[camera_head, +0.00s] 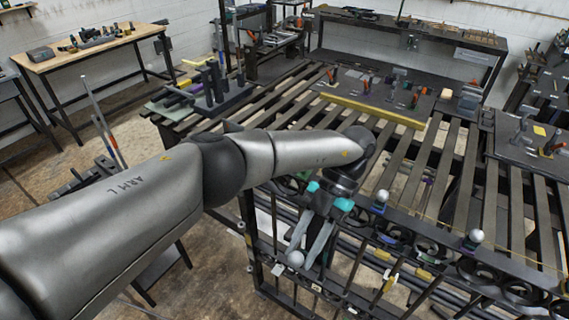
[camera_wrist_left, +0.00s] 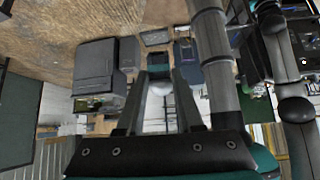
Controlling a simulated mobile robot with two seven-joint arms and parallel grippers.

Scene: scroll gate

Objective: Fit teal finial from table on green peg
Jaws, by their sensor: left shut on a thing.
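My left gripper (camera_head: 303,256) hangs at the near left end of the dark scroll gate (camera_head: 410,262), fingers pointing down. It is shut on the finial, whose pale grey ball (camera_head: 295,259) shows at the fingertips. In the left wrist view the ball (camera_wrist_left: 160,88) and a dark teal part (camera_wrist_left: 158,72) show between the gripper's two fingers (camera_wrist_left: 160,95). Two other ball-topped finials, one nearer the middle (camera_head: 382,196) and one to the right (camera_head: 476,236), stand on the gate's top. My right gripper is out of view.
The gate lies beside a slatted table (camera_head: 425,170). A board with a yellow edge (camera_head: 375,108) and small tools lies on it, and a dark rack (camera_head: 215,88) stands at its far left. A wooden bench (camera_head: 95,48) is at the back left. Open floor is at lower left.

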